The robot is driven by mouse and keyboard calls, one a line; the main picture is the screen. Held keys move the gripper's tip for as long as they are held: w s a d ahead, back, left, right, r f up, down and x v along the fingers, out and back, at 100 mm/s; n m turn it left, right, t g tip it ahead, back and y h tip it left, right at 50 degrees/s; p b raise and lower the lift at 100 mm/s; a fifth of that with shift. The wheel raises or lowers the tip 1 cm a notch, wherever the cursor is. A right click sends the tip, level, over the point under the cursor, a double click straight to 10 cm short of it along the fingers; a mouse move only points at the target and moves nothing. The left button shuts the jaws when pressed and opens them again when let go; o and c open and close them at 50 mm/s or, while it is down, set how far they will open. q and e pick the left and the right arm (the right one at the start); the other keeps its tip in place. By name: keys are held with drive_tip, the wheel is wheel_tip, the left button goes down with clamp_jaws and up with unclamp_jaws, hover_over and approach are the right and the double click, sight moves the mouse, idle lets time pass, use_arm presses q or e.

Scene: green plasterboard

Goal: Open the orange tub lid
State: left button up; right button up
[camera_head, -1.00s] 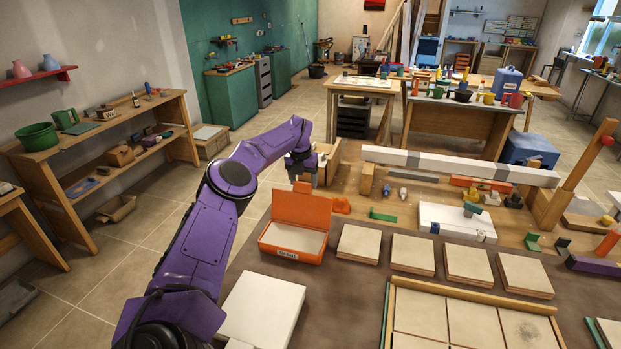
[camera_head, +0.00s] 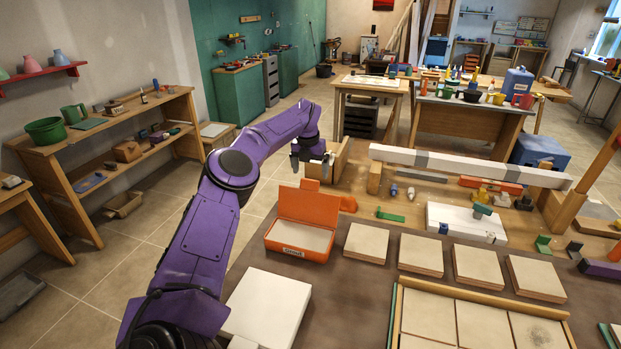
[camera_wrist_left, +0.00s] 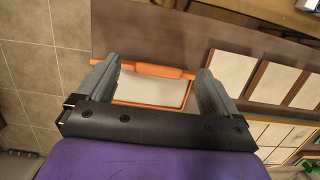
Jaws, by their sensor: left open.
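The orange tub (camera_head: 298,244) stands on the dark work surface, with a small label on its front. Its orange lid (camera_head: 308,207) is raised at the back, and a pale interior shows. In the left wrist view the tub (camera_wrist_left: 150,92) lies between and beyond my fingers, its orange rim visible. My left gripper (camera_head: 311,165) is above and behind the tub, apart from it. Its two fingers (camera_wrist_left: 155,80) are spread wide with nothing between them. My right gripper is not in view.
Several beige tiles (camera_head: 366,244) lie right of the tub, beside a wooden tray frame (camera_head: 398,310). A white slab (camera_head: 266,308) lies in front. A long white bar (camera_head: 470,165) and small coloured parts lie behind. Open floor is at left.

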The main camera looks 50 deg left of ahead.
use_arm(q)
wheel_tip(320, 180, up, 6)
drive_tip(key=s+b, duration=0.1)
drive_tip(key=shift+d, duration=0.2)
drive_tip(key=shift+f, duration=0.1)
